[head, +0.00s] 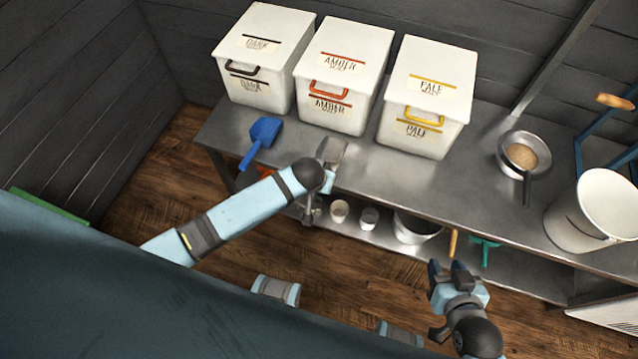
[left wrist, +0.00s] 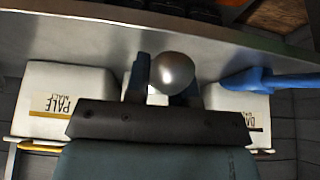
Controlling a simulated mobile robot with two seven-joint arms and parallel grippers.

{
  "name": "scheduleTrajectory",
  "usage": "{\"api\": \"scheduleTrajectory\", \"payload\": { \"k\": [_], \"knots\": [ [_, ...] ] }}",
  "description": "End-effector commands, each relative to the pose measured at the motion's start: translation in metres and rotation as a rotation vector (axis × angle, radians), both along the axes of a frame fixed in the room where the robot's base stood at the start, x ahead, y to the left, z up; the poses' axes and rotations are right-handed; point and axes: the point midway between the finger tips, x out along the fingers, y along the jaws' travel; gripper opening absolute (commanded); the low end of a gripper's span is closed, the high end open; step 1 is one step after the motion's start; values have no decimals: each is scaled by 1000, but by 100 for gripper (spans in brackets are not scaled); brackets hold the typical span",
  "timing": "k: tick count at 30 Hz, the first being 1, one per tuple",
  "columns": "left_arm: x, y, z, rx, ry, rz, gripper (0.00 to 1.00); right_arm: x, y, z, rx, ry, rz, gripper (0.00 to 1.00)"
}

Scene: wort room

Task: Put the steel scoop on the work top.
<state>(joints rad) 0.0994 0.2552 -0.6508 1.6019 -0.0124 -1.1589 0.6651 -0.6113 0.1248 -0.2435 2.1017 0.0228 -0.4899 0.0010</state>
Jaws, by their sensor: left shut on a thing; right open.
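The steel scoop (head: 332,150) shows in the head view as a small grey metal shape at the front of the steel work top (head: 375,180). My left gripper (left wrist: 164,88) is shut on the scoop, whose rounded shiny end (left wrist: 174,70) shows between the fingers in the left wrist view. In the head view my left wrist hides the fingers and most of the handle. I cannot tell whether the scoop touches the work top or hangs just above it. My right gripper (head: 449,275) is open and empty, in front of the work top.
Dark (head: 266,55), amber (head: 343,75) and pale (head: 428,97) malt bins stand along the back. A blue scoop (head: 262,135) lies left; a pan of grain (head: 525,155) and a white bucket (head: 600,205) stand right. A lower shelf holds cups and a pot (head: 415,230). The work top's middle is clear.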

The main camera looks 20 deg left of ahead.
Motion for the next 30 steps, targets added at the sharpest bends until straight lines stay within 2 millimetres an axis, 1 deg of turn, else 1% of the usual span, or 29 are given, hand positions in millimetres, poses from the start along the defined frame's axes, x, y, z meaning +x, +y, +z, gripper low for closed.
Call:
{"api": "scheduleTrajectory", "payload": {
  "k": [1, 3, 6, 13, 17, 18, 20, 21, 30],
  "knots": [
    [0, 0, -9, 1, 0, 0, 0, 0, 0, -3, -1, -1, 0, 43],
    [0, 1, -20, 2, 1, 0, 0, 0, 0, -5, -2, -3, 1, 43],
    [0, 0, -29, 1, 0, 0, 0, 1, 0, -5, -4, -5, 2, 43],
    [0, 0, -28, 0, -1, -1, 0, 1, 0, -2, -5, -9, 4, 43],
    [0, 0, -32, 0, 0, 0, 0, 1, 0, -2, -5, -9, 4, 43],
    [0, 0, -32, 0, 0, 0, 32, 1, 0, -2, -5, -9, 4, 43],
    [0, 0, -32, 0, 0, 0, 46, 1, 0, -2, -5, -9, 4, 43],
    [0, 0, -32, 0, 0, 0, 48, 1, 0, -2, -5, -9, 5, 43],
    [0, 0, -29, 0, -1, -1, 48, 1, 0, -2, -5, -9, 5, 43]
  ]
}}
